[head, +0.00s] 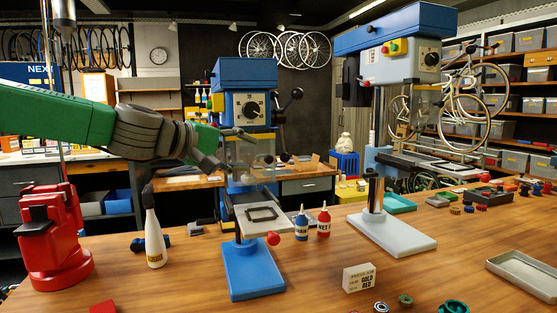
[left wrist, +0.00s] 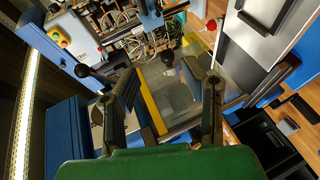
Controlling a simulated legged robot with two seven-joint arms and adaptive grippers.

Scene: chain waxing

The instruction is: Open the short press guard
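The short press (head: 247,105) is the blue drill press in the middle of the head view, on a blue base. Its guard (head: 262,151) is a clear panel below the press head, and looks lowered around the spindle area. In the left wrist view the clear guard (left wrist: 178,92) has a yellow strip along one edge. My left gripper (head: 232,150) reaches in from the left, beside the guard. In the left wrist view its two fingers (left wrist: 163,82) are spread apart, with part of the guard showing between and beyond them. I cannot tell whether they touch it. My right gripper is not in view.
The taller press (head: 385,70) stands to the right. A white bottle (head: 153,228), a red stand (head: 52,235), and small blue (head: 301,226) and red (head: 324,222) bottles stand on the wooden bench.

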